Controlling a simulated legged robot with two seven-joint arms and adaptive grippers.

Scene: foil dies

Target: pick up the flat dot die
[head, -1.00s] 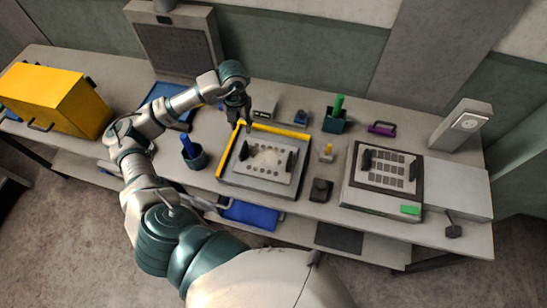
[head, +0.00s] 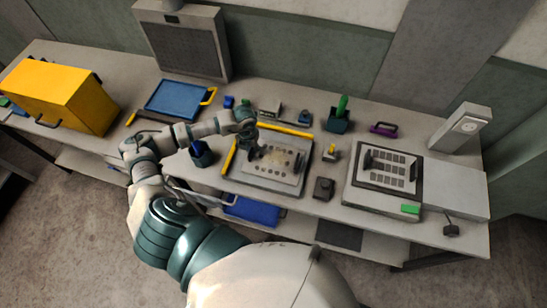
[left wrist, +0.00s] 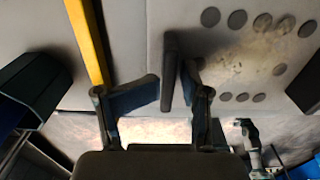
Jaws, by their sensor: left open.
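The flat dot die (head: 277,167) is a pale plate with round dark holes and a black upright handle at each end. It lies on a grey bed with yellow rails, and its holes also show in the left wrist view (left wrist: 237,19). My left gripper (head: 254,152) is open at the die's left end, partly covering that handle. In the left wrist view, the dark left handle (left wrist: 169,72) stands between the open fingers (left wrist: 158,98), close to the right one. Whether they touch is unclear.
A second die with rectangular slots (head: 390,172) lies on a bed to the right. A dark cup with a blue handle (head: 202,156) stands left of the dot die. A blue tray (head: 172,100), a yellow box (head: 62,92) and a green-handled holder (head: 339,121) stand around.

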